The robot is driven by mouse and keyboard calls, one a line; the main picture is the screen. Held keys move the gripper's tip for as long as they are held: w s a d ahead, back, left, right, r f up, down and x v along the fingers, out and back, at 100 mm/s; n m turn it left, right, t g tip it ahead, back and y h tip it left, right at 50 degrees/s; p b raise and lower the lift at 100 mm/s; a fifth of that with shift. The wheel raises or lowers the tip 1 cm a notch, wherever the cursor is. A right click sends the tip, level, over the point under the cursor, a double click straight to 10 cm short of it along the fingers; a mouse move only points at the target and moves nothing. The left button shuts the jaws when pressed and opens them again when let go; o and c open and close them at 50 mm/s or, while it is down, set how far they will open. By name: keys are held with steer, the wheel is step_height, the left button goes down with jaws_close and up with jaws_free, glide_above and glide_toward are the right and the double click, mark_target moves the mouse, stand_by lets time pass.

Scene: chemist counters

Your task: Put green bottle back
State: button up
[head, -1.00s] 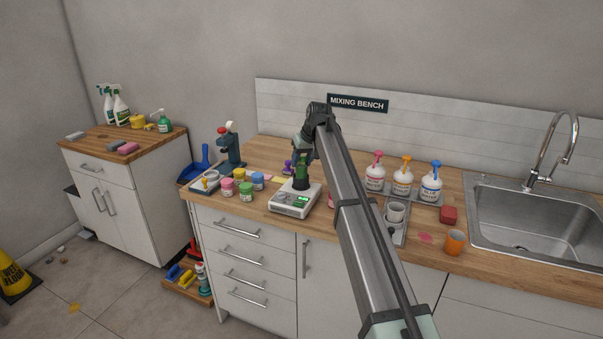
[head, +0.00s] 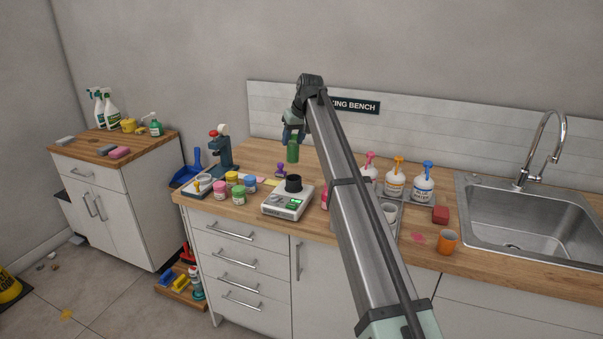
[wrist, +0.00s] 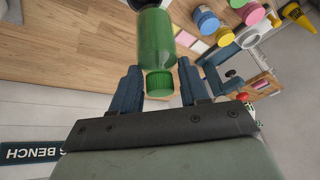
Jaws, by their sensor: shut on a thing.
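The green bottle (head: 293,150) hangs upright in the air above the back of the scale in the head view. My gripper (head: 294,132) is shut on its upper part. In the wrist view the green bottle (wrist: 156,45) sits between the two dark fingers of my gripper (wrist: 158,82), with its green cap toward the palm. The white scale (head: 287,205) stands on the wooden counter with a black round holder (head: 293,184) on top. The bottle is clear of both.
Several colored jars (head: 238,195) and a red-topped blue-grey device (head: 221,150) stand left of the scale. A purple stamp-like object (head: 281,170) is behind it. Pump bottles (head: 395,180), an orange cup (head: 447,242) and the sink (head: 520,220) are on the right.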

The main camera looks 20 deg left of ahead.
steer(key=s+d+f, duration=0.3)
steer(key=s, duration=0.7)
steer(key=s+d+f+m+t+h, duration=0.15)
steer(key=d+m+t+h, duration=0.25)
steer(key=d+m, duration=0.55)
steer(key=shift+n, duration=0.25)
steer(key=shift+w+d+f, duration=0.1)
steer(key=shift+w+f, duration=0.05)
steer(key=shift+f, duration=2.3)
steer(key=shift+w+f, duration=0.1)
steer(key=shift+f, duration=2.3)
steer(key=shift+f, duration=0.1)
steer(key=o, duration=1.2)
steer(key=shift+c, duration=0.2)
